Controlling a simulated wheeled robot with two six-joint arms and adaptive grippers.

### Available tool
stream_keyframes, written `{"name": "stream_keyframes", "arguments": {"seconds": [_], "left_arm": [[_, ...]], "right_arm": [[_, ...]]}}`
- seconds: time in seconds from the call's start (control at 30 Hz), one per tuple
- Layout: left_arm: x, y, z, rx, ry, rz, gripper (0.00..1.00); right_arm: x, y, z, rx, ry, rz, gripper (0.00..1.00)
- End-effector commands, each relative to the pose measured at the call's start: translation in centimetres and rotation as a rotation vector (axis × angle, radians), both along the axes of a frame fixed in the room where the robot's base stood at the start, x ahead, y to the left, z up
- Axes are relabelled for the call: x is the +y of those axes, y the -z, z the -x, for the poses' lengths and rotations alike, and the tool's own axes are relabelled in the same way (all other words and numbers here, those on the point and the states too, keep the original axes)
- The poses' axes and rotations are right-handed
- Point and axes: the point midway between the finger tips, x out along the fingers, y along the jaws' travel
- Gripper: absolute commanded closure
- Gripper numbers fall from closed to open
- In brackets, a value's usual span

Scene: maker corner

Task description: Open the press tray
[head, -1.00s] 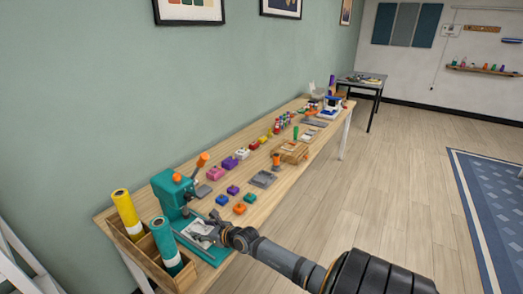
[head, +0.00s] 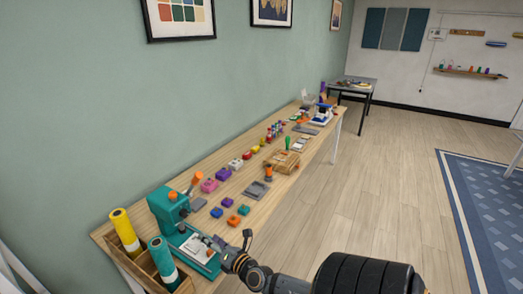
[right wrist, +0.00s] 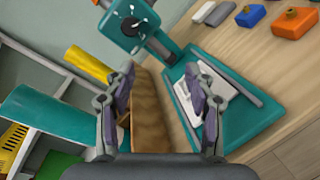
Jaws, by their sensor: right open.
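The teal press (head: 168,212) stands at the near left end of the wooden workbench, with an orange-tipped lever. On its teal base (head: 212,267) lies a pale, flat tray area (head: 192,246) with a small orange mark at its right. In the right wrist view the press head (right wrist: 128,22) is at the top and the pale tray part (right wrist: 182,92) shows partly behind one finger. My right gripper (head: 236,246) is open and empty at the right edge of the base. Its fingers stand apart in the wrist view (right wrist: 161,82). I cannot tell whether it touches the tray. My left gripper is out of view.
A wooden box (head: 146,268) with a yellow roll (head: 124,232) and a teal roll (head: 162,262) stands beside the press. Several coloured blocks (head: 228,221) and a grey tray (head: 257,190) lie farther along the bench. Open floor is to the right.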

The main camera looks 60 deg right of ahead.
Motion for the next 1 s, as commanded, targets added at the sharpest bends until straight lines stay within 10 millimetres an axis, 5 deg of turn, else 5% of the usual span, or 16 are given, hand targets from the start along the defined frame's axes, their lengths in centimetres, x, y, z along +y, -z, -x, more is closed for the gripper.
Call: {"name": "stream_keyframes", "arguments": {"seconds": [0.17,0.43,1.0], "left_arm": [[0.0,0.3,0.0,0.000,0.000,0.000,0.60],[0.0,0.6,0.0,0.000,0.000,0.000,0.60],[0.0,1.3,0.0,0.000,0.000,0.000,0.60]], "right_arm": [[-2.0,1.3,1.3,-0.044,0.202,-0.307,0.45],[-4.2,6.5,4.3,-0.023,0.480,-0.673,0.45],[-3.2,18.3,10.7,0.127,0.870,-1.112,0.45]]}}
